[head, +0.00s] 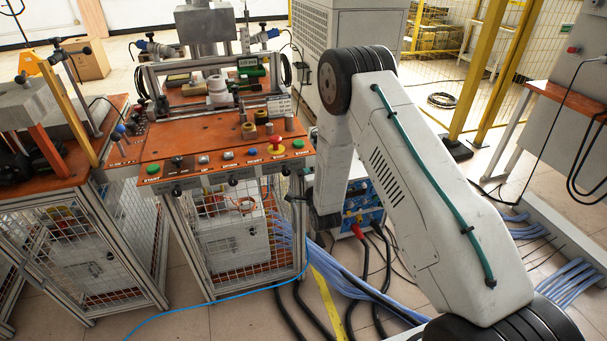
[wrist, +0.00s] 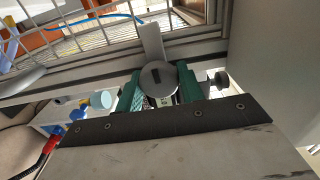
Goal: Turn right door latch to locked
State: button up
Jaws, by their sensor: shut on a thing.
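The right door latch (wrist: 158,76) shows in the wrist view as a grey round disc with a dark slot. A flat grey tab (wrist: 152,42) extends from it across the aluminium frame towards the mesh door (wrist: 95,35). My gripper (wrist: 160,86) has its green fingers on both sides of the disc and is shut on the latch. In the head view the mesh-doored cabinet (head: 232,290) stands left of my arm. My fingers and the latch are not clear there, by the cabinet's right front post.
A black knob (wrist: 220,79) sits right of my fingers. An orange control panel (head: 225,160) with buttons tops the cabinet. A blue unit (head: 365,205) with red and black cables stands behind my arm. Cables and blue hoses (head: 350,285) cover the floor at the right.

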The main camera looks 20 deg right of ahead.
dwell(0.4)
jog(key=o, duration=0.6)
jog(key=s, duration=0.7)
jog(key=shift+s, duration=0.4)
